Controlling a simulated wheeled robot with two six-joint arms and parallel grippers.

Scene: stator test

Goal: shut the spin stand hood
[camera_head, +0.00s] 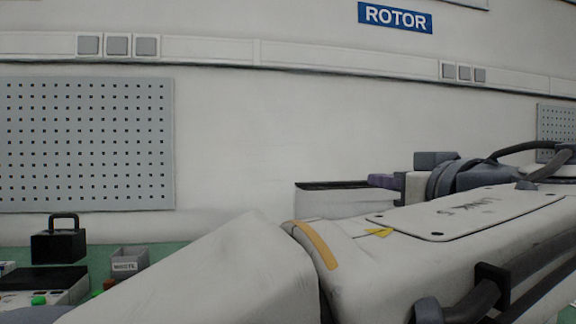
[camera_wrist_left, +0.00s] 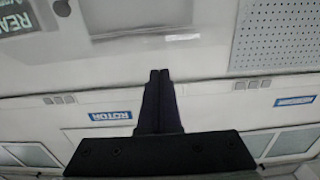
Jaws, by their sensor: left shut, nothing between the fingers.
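My left gripper (camera_wrist_left: 160,76) shows in the left wrist view with its dark fingers pressed together and nothing between them. In the head view my left arm fills the lower right, and its fingers are mostly hidden or too small to make out. A pale casing with a dark top edge (camera_head: 332,197) stands behind the arm against the wall. It may be the spin stand, but its hood cannot be told apart. In the upside-down wrist view, a pale casing (camera_wrist_left: 130,22) with a partly cut-off green label lies beyond the fingertips. Whether they touch it is unclear. My right gripper is out of view.
At the left of the green bench stand a black box with a handle (camera_head: 58,245) and a small grey labelled bin (camera_head: 129,262). A pegboard (camera_head: 85,145) and a ROTOR sign (camera_head: 395,17) are on the wall. My arm hides much of the bench.

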